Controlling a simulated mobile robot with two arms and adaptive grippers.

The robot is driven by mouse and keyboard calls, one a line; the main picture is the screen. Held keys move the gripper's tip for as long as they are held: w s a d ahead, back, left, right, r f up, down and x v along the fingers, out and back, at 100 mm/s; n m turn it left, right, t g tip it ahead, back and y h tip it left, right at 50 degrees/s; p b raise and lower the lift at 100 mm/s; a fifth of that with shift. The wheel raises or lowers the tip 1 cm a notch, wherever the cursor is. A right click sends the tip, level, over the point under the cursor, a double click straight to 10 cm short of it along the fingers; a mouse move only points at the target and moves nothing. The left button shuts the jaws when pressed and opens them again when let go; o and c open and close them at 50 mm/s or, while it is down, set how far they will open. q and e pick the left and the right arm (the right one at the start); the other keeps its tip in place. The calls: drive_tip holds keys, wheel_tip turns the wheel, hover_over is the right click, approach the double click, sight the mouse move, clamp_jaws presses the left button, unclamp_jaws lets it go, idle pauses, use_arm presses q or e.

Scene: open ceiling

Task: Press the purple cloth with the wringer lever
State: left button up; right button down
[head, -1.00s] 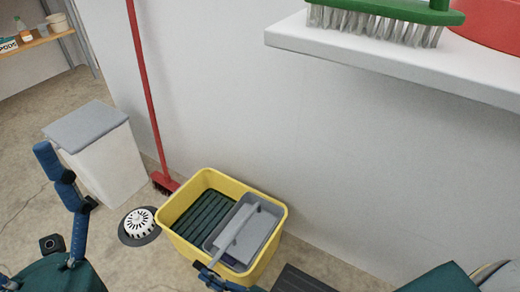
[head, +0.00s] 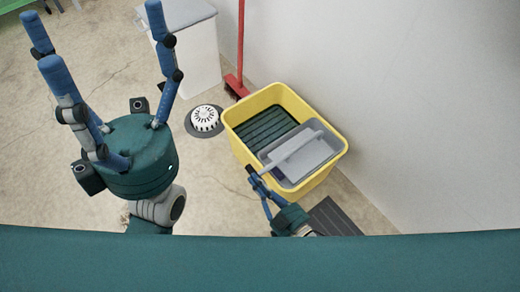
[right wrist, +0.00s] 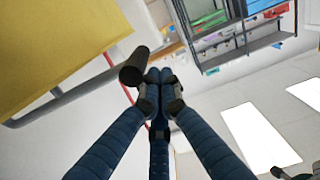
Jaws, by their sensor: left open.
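The yellow bucket (head: 238,140) stands on the floor near the wall, with a grey wringer (head: 323,157) set in its right part. The pale grey wringer lever (head: 292,153) slants across the wringer down to the left. My right gripper (head: 256,180) is at the lever's lower-left end. In the right wrist view its fingers (right wrist: 159,80) are together, beside the lever's black grip (right wrist: 135,67); I see nothing between them. My left gripper (head: 85,35) is open, empty and away from the bucket. I cannot clearly make out the purple cloth.
A white bin (head: 193,55), a red broom (head: 240,45) and a white floor drain (head: 205,118) are beyond the bucket. A dark ribbed mat (head: 333,217) lies below it. The wall closes off the right; the floor at left is open.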

wheel_tip(320, 180, up, 10)
drive_tip(key=s+a, duration=0.1)
drive_tip(key=shift+a, duration=0.3)
idle(0.5)
